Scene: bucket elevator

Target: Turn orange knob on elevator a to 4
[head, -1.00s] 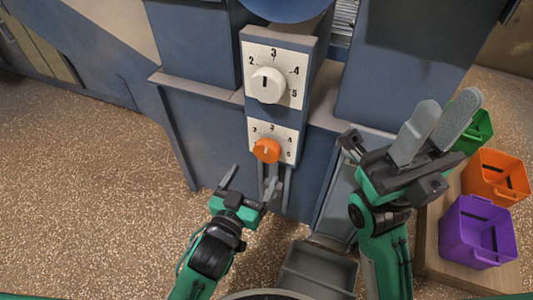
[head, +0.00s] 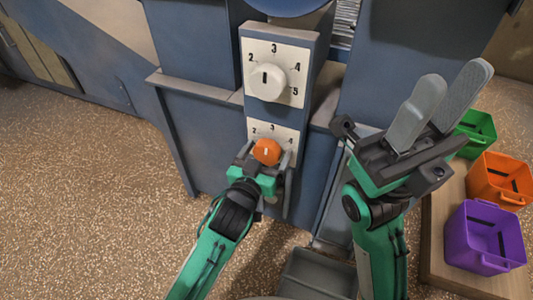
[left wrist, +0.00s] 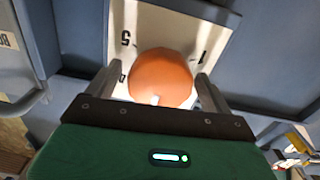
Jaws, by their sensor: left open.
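The orange knob (head: 266,151) sits on the lower white dial plate (head: 287,135) on the front of the blue machine. Its light mark points up, roughly at 3. My left gripper (head: 265,162) is open, with one finger on each side of the knob. In the left wrist view the knob (left wrist: 160,78) lies between the two fingers, with small gaps seeming to show; contact is unclear. The dial appears upside down there, with 5 at left and 1 at right. My right gripper (head: 455,92) is open and empty, raised to the right of the machine.
A larger white knob (head: 266,82) is on the dial plate above. Green (head: 477,128), orange (head: 500,180) and purple (head: 482,238) bins stand on a wooden surface at right. A grey tray (head: 318,272) is below the machine. Open floor lies at left.

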